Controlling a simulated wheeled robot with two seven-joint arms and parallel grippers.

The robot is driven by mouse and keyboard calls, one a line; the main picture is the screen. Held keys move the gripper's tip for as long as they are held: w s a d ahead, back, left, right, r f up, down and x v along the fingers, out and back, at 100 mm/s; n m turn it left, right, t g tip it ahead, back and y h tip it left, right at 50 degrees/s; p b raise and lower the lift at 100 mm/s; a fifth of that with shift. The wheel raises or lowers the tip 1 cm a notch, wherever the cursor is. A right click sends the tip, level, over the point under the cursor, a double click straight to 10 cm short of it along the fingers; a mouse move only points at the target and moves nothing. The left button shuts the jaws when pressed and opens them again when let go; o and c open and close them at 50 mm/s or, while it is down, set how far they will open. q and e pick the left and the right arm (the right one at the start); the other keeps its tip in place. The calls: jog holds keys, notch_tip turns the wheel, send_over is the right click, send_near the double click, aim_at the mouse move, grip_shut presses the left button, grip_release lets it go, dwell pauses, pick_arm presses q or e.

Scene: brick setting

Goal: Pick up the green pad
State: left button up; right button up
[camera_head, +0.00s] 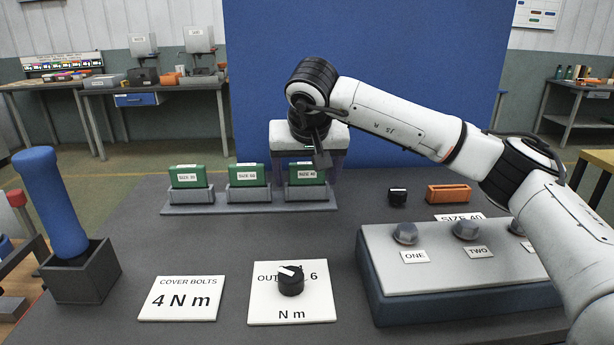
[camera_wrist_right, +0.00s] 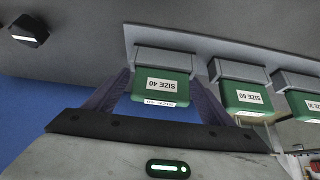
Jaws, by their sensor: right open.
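Three green pads stand upright in a row, each in a grey holder on one grey rail (camera_head: 240,208). The right-hand pad (camera_head: 307,180) is labelled SIZE 40, the middle pad (camera_head: 247,181) SIZE 60, and the left pad (camera_head: 188,182) has a label too small to read surely. My right gripper (camera_head: 308,176) is open over the SIZE 40 pad, one finger at each side of it. In the right wrist view this pad (camera_wrist_right: 160,84) shows between the spread fingers (camera_wrist_right: 162,80), with a visible gap on either side. My left gripper is out of view.
A blue-and-grey block (camera_head: 400,290) with bolts stands at front right under my right arm. An orange block (camera_head: 448,194) and a small black block (camera_head: 397,197) lie right of the rail.

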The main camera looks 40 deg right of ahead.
jog(key=shift+f, duration=0.1)
jog(key=c, duration=1.2)
jog(key=shift+o, duration=0.2)
